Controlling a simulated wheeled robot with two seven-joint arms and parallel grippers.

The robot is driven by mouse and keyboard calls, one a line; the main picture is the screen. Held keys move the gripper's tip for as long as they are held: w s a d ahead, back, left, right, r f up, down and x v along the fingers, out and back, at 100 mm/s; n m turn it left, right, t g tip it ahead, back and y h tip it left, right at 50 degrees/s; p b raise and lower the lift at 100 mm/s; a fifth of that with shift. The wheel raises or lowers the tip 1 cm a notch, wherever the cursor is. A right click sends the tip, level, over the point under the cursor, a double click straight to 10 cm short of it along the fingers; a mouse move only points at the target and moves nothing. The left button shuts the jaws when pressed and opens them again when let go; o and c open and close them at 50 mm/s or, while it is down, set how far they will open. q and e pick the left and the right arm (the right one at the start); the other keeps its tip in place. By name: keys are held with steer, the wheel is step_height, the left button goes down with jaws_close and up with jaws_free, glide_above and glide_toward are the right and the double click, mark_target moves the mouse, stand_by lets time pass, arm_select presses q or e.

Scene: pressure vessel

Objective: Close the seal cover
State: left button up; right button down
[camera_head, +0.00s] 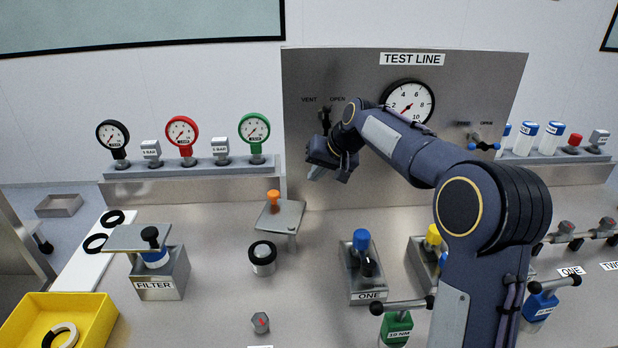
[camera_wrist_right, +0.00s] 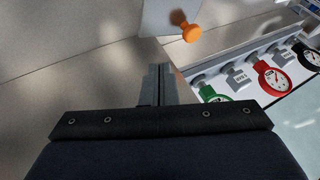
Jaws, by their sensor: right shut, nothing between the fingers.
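No label marks a seal cover. A grey plate (camera_head: 287,219) with an orange knob (camera_head: 273,200) stands on a short post in the middle of the bench; I cannot tell for sure that it is the cover. In the right wrist view the plate (camera_wrist_right: 172,14) and its orange knob (camera_wrist_right: 186,27) show at the top, beyond my fingers and apart from them. My right gripper (camera_head: 322,174) is shut and empty, in the air in front of the test line panel, up and to the right of the knob. The fingers (camera_wrist_right: 158,72) lie together in the wrist view. My left gripper is out of view.
The test line panel (camera_head: 470,80) with its dial (camera_head: 408,101) and vent handle (camera_head: 325,117) stands behind the gripper. A shelf (camera_head: 160,169) holds gauges to the left. A filter box (camera_head: 160,272), a black-topped cylinder (camera_head: 262,258) and a yellow tray (camera_head: 95,312) stand nearer.

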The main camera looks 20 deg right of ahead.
glide_toward(280, 200)
steer(key=d+f, duration=0.2)
steer(key=shift+w+d+f+p, duration=0.1)
steer(key=shift+w+d+p, duration=0.15)
steer(key=shift+d+p, duration=0.15)
steer(key=shift+w+a+f+p, duration=0.2)
steer(key=shift+w+a, duration=0.1)
steer(key=shift+a, duration=0.35)
steer(key=shift+w+a+f+p, duration=0.15)
steer(key=shift+w+a, duration=0.15)
steer(key=shift+a, duration=0.35)
steer(key=shift+w+a+f+p, duration=0.2)
steer(key=shift+w+a, duration=0.1)
steer(key=shift+a, duration=0.35)
